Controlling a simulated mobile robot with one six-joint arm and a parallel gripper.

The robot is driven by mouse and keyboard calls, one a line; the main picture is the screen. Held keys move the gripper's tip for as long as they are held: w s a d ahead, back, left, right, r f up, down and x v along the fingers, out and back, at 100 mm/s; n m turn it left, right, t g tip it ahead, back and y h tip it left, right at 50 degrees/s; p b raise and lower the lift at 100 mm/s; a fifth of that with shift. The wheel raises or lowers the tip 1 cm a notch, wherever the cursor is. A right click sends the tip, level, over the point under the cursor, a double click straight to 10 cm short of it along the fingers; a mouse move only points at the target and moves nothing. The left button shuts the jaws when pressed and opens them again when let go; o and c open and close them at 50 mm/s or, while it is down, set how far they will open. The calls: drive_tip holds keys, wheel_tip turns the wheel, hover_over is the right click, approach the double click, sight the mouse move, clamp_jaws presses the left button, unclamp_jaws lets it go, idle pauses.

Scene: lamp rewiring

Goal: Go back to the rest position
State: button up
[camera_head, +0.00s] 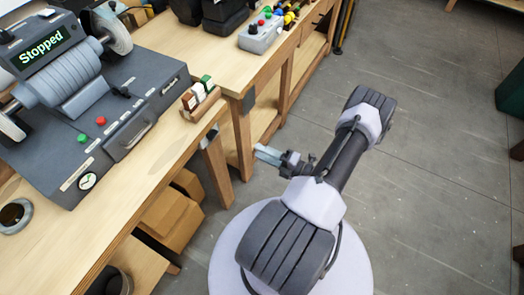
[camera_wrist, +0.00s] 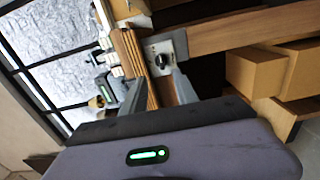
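My gripper (camera_head: 268,154) is beside the front edge of the wooden workbench (camera_head: 175,148) in the head view, over the floor and pointing left toward the bench. In the wrist view my gripper (camera_wrist: 157,88) shows two dark fingers standing apart, with nothing held between them. Background wood and a small grey box with a knob (camera_wrist: 164,57) show through the gap. My arm is folded above my round base. No lamp is clearly seen in either view.
A grey machine (camera_head: 90,115) reading "Stopped" stands on the bench. A small wooden holder (camera_head: 201,102) with white, brown and green pieces sits at the bench edge near my gripper. Cardboard boxes (camera_head: 170,218) lie below. The grey floor (camera_head: 440,130) to the right is mostly clear.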

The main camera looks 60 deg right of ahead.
drive_tip(key=w+a+r+n+g+y, duration=0.45)
drive_tip(key=a+r+n+g, duration=0.25)
drive_tip(key=a+r+n, duration=0.5)
drive_tip(key=w+a+r+n+g+y, duration=0.45)
drive_tip(key=a+r+n+g, duration=0.35)
drive_tip(key=n, duration=0.5)
drive_tip(key=s+a+r+n+t+h, duration=0.1)
drive_tip(key=s+a+r+n+h, duration=0.3)
drive_tip(key=a+r+n, duration=0.3)
drive_tip(key=s+a+r+n+t+h+b, duration=0.1)
drive_tip(key=s+a+r+n+h, duration=0.3)
drive_tip(key=n, duration=1.3)
wheel_tip(320, 180, up, 4)
drive_tip(key=s+a, duration=0.1)
drive_tip(key=a, duration=0.2)
drive_tip(key=shift+s+f+t+h, duration=0.15)
drive_tip(key=shift+s+t+h, duration=0.15)
drive_tip(key=shift+t, duration=0.1)
drive_tip(key=shift+c, duration=0.2)
